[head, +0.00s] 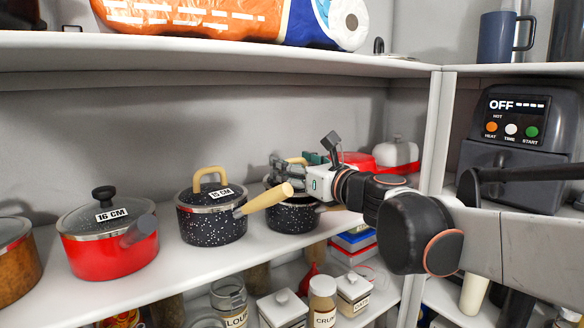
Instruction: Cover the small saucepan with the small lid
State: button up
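A dark speckled saucepan (291,218) stands on the middle shelf, partly hidden by my gripper and by a neighbouring pan's handle. A beige arched handle (297,160) shows just behind my gripper, seemingly that of a lid. Most of that lid is hidden, so I cannot tell whether it rests on the pan. My gripper (279,172) reaches in from the right, right over this saucepan. Its fingers are small and overlap the pan, so I cannot tell whether they are open or hold anything.
A larger speckled pan (211,225) with a lid marked 15 CM stands close on the left. Its pale handle (264,201) juts toward my gripper. A red pan (110,255) marked 16 CM stands further left. Red cookware (360,162) is behind. The upper shelf (220,50) hangs above.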

jog(key=shift+s+d+r, duration=0.1)
jog(key=shift+s+d, duration=0.2)
jog(key=shift+s, duration=0.45)
jog(key=shift+s+d+f, duration=0.1)
jog(key=shift+s+f, duration=0.1)
jog(key=shift+f, duration=0.2)
dwell(1.2)
jog(key=shift+s+d+f, duration=0.1)
jog(key=shift+f, duration=0.05)
jog(key=c, duration=0.3)
jog(key=o, duration=1.9)
jog(key=shift+d, duration=0.1)
jog(key=v, duration=1.1)
jog(key=shift+s+d, duration=0.15)
jog(key=shift+s, duration=0.25)
